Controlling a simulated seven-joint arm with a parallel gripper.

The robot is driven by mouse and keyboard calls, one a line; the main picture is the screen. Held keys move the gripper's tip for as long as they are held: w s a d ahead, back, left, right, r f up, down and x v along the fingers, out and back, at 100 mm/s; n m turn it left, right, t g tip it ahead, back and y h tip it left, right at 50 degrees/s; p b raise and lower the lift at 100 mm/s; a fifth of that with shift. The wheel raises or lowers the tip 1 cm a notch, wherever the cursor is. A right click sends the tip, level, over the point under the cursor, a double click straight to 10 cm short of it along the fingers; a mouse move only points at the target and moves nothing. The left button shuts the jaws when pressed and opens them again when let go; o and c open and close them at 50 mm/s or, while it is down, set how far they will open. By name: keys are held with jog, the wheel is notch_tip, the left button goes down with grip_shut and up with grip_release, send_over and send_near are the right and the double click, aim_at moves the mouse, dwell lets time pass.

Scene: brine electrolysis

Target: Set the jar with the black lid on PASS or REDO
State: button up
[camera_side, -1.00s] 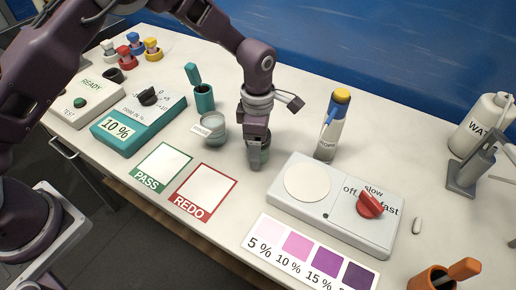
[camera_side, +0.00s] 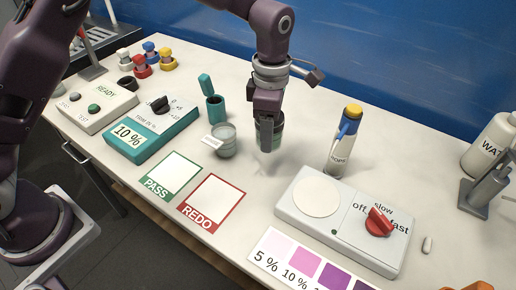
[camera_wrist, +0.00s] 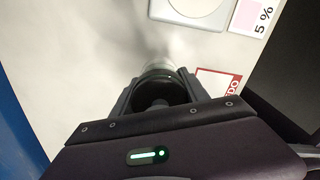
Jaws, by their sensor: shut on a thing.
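My gripper (camera_side: 268,138) is shut on a small greenish jar (camera_side: 279,133) and holds it above the table, behind and right of the REDO card. In the wrist view the jar's dark round top (camera_wrist: 158,92) sits between the fingers of my gripper (camera_wrist: 162,88); the fingers hide much of the jar in the side view. The green-edged PASS card (camera_side: 172,176) lies flat at the front left and is empty. The red-edged REDO card (camera_side: 212,199) lies to its right and is also empty. A red corner of REDO (camera_wrist: 222,82) shows in the wrist view.
A glass cup (camera_side: 224,143) with a label stands left of my gripper. A white stirrer box (camera_side: 318,197) with a red knob is on the right, with a dropper bottle (camera_side: 342,145) behind it. A teal meter (camera_side: 150,133) stands left. Colour chart (camera_side: 300,262) is in front.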

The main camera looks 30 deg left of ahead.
jog(key=shift+r, duration=0.45)
jog(key=shift+n, duration=0.3)
jog(key=s+a, duration=0.1)
jog(key=a, duration=0.2)
jog(key=s+a, duration=0.1)
jog(key=a, duration=0.3)
jog(key=s+a, duration=0.2)
jog(key=a, duration=0.2)
jog(key=shift+s+r, duration=0.1)
jog(key=shift+r, duration=0.05)
send_over(175, 172)
notch_tip(175, 172, down, 10)
jog(key=shift+r, duration=0.1)
jog(key=shift+a+f, duration=0.1)
jog(key=shift+f, duration=0.1)
jog(key=o, duration=1.6)
jog(key=shift+f, duration=0.15)
jog(key=shift+c, duration=0.2)
